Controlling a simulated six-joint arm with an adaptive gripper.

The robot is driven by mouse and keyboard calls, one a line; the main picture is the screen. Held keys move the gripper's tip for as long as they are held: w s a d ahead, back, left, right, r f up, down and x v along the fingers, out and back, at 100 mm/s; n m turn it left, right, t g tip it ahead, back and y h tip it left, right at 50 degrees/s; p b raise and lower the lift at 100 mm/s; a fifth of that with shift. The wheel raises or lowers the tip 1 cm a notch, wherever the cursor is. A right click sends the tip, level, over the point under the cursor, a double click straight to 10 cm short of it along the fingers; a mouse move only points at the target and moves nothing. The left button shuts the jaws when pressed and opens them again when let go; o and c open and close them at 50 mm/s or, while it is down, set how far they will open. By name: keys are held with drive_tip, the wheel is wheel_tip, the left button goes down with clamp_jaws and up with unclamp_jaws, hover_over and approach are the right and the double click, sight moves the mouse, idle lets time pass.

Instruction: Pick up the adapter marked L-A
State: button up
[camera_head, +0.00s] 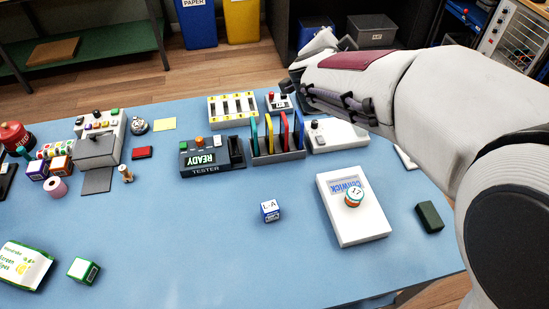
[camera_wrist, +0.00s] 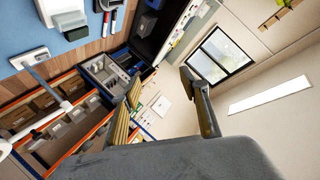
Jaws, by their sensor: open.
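The adapter marked L-A (camera_head: 270,210) is a small blue and white cube. It sits alone on the blue table in the head view, left of the white box, with its L-A label facing up. My gripper (camera_wrist: 161,80) shows in the wrist view with its two fingers spread wide and nothing between them. In the head view my arm reaches in from the right, above the back of the table, well away from the adapter. The fingers are not clear in that view. The adapter does not show in the wrist view, which looks out over the room.
A white box (camera_head: 345,224) with a round tin (camera_head: 354,197) on it lies right of the adapter. Behind stand the tester (camera_head: 205,160) and a rack (camera_head: 278,148) of coloured plates. A green and white cube (camera_head: 83,270) lies front left. The table around the adapter is clear.

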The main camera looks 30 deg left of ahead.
drive_tip(key=s+a+f+m+h, duration=0.25)
drive_tip(key=a+f, duration=0.25)
drive_tip(key=f, duration=0.3)
drive_tip(key=g+h, duration=0.3)
drive_tip(key=h, duration=0.7)
approach(268, 206)
drive_tip(key=x, duration=0.4)
drive_tip(key=shift+s+d+r, duration=0.1)
drive_tip(key=shift+d, duration=0.25)
drive_tip(key=shift+x, duration=1.3)
drive_tip(key=shift+a+x, duration=0.25)
drive_tip(key=shift+x, duration=2.35)
